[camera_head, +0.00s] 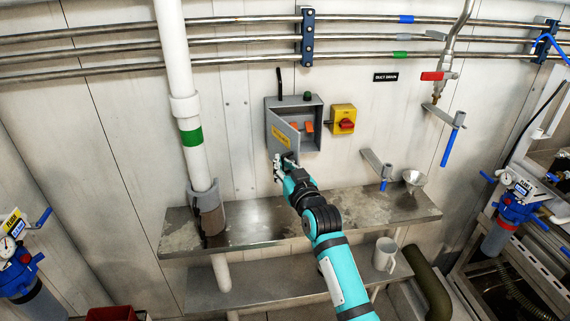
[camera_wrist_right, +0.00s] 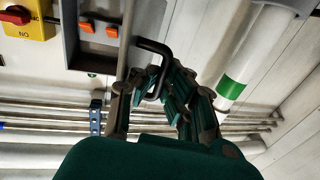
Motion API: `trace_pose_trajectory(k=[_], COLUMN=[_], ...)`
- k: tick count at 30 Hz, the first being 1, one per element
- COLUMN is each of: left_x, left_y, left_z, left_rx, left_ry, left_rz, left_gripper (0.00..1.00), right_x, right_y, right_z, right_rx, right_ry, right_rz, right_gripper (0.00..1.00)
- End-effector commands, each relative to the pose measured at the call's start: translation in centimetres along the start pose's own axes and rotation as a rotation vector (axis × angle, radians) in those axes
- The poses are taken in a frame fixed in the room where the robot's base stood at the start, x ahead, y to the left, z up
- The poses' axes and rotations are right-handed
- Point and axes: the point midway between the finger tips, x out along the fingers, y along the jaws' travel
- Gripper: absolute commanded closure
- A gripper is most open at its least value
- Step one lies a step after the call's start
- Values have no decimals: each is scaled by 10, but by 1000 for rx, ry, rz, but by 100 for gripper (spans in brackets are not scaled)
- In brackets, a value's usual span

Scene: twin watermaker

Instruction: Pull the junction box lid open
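The grey junction box (camera_head: 316,112) is mounted on the wall. Its lid (camera_head: 279,130), with a yellow label, is swung partly open, hinged on the left side. Orange switches (camera_head: 308,127) show inside the box. In the wrist view the lid (camera_wrist_right: 125,38) appears nearly edge-on, with a black bent handle (camera_wrist_right: 153,46) on it. My right gripper (camera_head: 280,170) is at the lid's lower edge. In the wrist view its fingers (camera_wrist_right: 157,82) close around the handle's bar; the contact is partly hidden. My left gripper is not in view.
A yellow box with a red rotary switch (camera_head: 343,119) sits right of the junction box. A white pipe with a green band (camera_head: 192,137) stands to the left. A metal shelf (camera_head: 262,222) runs below, with a funnel (camera_head: 414,177) at its right end.

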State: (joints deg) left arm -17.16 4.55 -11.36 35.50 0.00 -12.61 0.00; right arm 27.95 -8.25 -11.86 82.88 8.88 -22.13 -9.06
Motion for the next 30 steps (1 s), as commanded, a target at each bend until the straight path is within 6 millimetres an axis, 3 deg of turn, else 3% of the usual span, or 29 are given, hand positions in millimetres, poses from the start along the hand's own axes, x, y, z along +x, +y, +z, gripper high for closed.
trace_pose_trajectory(k=[10,12,17,26,30], left_x=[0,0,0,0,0], left_y=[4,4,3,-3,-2], left_z=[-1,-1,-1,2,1], left_rx=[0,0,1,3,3], left_ry=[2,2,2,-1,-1], left_rz=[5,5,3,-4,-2], left_gripper=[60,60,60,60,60], right_x=[0,0,0,-2,-17], right_y=[-1,0,0,0,0], right_z=[4,4,3,2,2], right_rx=[-4,-4,-2,0,0], right_ry=[-9,-8,-5,-3,-3], right_rz=[-1,-1,-1,-1,0], right_gripper=[100,87,68,68,68])
